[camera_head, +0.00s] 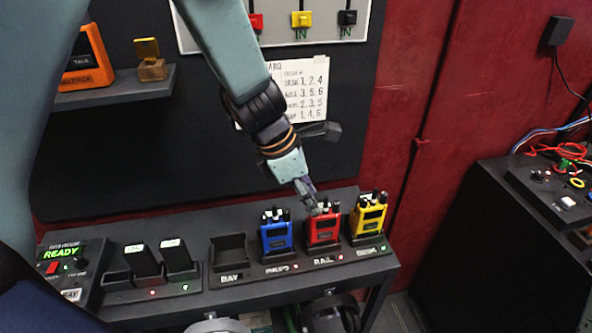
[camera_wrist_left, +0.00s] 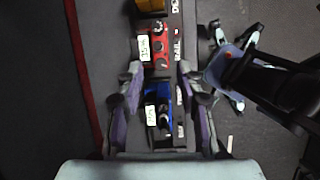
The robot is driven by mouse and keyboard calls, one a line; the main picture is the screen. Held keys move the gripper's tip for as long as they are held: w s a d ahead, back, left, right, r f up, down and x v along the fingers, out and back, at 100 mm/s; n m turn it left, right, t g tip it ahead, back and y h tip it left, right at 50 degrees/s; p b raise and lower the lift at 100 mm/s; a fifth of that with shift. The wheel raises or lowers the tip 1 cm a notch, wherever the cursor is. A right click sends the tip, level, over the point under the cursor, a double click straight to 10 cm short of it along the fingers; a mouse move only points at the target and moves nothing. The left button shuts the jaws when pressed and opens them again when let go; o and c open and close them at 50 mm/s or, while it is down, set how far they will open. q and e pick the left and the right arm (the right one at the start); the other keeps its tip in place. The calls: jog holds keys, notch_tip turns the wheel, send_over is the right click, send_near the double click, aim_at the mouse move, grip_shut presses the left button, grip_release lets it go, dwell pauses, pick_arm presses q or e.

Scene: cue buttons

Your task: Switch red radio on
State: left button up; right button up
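The red radio (camera_head: 323,230) stands upright in the charger dock (camera_head: 232,278), between the blue radio (camera_head: 275,238) and the yellow radio (camera_head: 369,217). My left gripper (camera_head: 312,205) reaches down from above, with its tips at the top of the red radio in the head view. Contact cannot be told. In the left wrist view, my left gripper (camera_wrist_left: 159,70) has its fingers wide apart. The red radio (camera_wrist_left: 160,48) shows just beyond the fingertips and the blue radio (camera_wrist_left: 157,100) shows between the fingers. My right gripper is not in view.
An empty bay (camera_head: 229,248) is left of the blue radio. Two black handsets (camera_head: 143,261) and a READY panel (camera_head: 66,255) stand further left. A paper sheet (camera_head: 305,90) hangs behind my arm. A dark console (camera_head: 530,185) is at the right.

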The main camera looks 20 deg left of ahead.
pick_arm(q)
jog(key=v, duration=0.9)
jog(key=shift+a+r, duration=0.1)
jog(key=d+f+n+b, duration=0.1)
jog(key=f, duration=0.2)
jog(key=w+d+f+n+y+b, duration=0.1)
jog(key=f+n, duration=0.1)
jog(key=f, duration=0.2)
jog(key=w+d+f+n+t+b, duration=0.1)
jog(key=d+f+b, duration=0.1)
jog(key=f, duration=0.1)
jog(key=shift+f+n, duration=0.15)
jog(key=shift+n, duration=0.15)
jog(key=shift+w+f, duration=0.15)
jog(key=shift+f, duration=0.25)
